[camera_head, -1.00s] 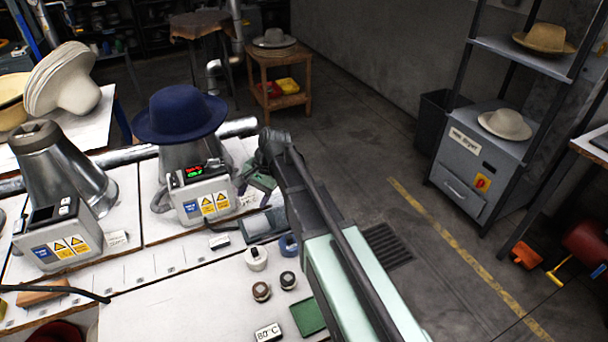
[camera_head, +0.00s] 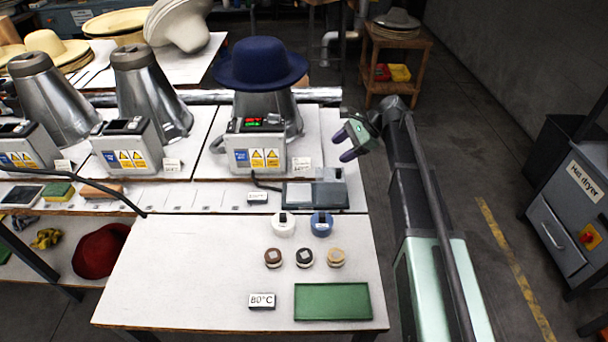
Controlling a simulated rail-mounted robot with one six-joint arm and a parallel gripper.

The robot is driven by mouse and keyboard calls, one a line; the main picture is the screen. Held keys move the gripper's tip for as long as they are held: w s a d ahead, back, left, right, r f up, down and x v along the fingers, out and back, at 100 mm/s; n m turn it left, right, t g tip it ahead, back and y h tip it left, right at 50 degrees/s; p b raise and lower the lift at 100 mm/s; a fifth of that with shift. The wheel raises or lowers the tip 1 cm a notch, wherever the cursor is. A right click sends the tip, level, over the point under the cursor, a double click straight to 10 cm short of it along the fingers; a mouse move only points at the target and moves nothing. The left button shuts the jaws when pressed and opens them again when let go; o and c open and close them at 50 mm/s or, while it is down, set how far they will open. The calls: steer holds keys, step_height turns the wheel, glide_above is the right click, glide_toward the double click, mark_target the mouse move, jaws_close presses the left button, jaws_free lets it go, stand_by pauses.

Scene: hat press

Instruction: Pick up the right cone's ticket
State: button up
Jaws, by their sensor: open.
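The right cone (camera_head: 285,108) is a metal cone with a dark blue felt hat (camera_head: 260,64) on top. Its control box (camera_head: 257,148) has a lit red and green display and yellow warning labels. A small white ticket (camera_head: 301,164) stands at the right foot of this box; its print is too small to read. My gripper (camera_head: 344,146) is open and empty, to the right of the ticket and apart from it.
Two bare cones (camera_head: 151,90) stand to the left with their own boxes and tickets (camera_head: 172,165). A grey box (camera_head: 316,194) lies in front of the right cone. Tape rolls (camera_head: 283,223), small round pots, an 80°C sign (camera_head: 262,300) and a green tray (camera_head: 332,301) are on the front table.

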mark_target(301, 159)
steer(key=w+f+m+y+b, duration=0.1)
steer(key=b, duration=0.1)
steer(key=w+a+f+m+y+b, duration=0.1)
steer(key=b, duration=0.1)
steer(key=w+a+f+y+b, duration=0.1)
steer(key=f+b, duration=0.1)
steer(key=shift+w+m, duration=0.1)
steer(key=shift+m, duration=0.3)
steer(key=shift+w+a+m+g+y+b, duration=0.1)
steer(key=shift+w+m+g+y+b, duration=0.25)
steer(key=shift+y+b, duration=0.3)
steer(key=shift+r, duration=0.25)
steer(key=shift+s+a+r, duration=0.1)
steer(key=shift+r, duration=0.1)
steer(key=b+x, duration=0.4)
steer(key=x, duration=0.6)
steer(key=shift+a+f, duration=0.2)
steer(key=shift+a, duration=0.2)
steer(key=shift+r, duration=0.1)
steer(key=c, duration=1)
steer(key=shift+c, duration=0.2)
